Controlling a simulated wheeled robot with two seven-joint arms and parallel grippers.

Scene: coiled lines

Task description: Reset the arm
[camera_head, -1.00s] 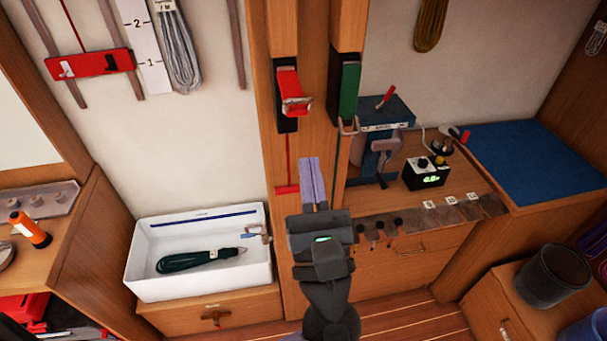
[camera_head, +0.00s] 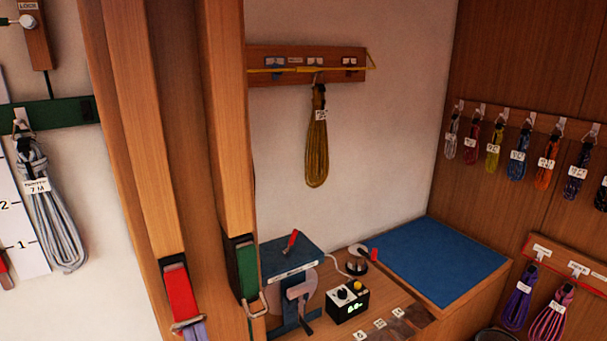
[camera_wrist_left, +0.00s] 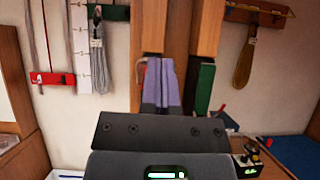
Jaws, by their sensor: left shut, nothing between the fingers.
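My left gripper shows only as lavender fingertips (camera_head: 195,331) at the bottom edge of the head view, just below the red block on the wooden post. In the left wrist view its two lavender fingers (camera_wrist_left: 162,84) lie together, shut and empty, in front of the post. The rest of my left arm is out of the head view. My right gripper shows in neither view.
The red block (camera_head: 179,293) and green block (camera_head: 244,268) with metal loops sit on the posts. A blue-topped machine (camera_head: 290,257) and black box (camera_head: 346,304) stand on the bench right. A blue mat (camera_head: 428,260) is clear. Coiled lines hang on the walls.

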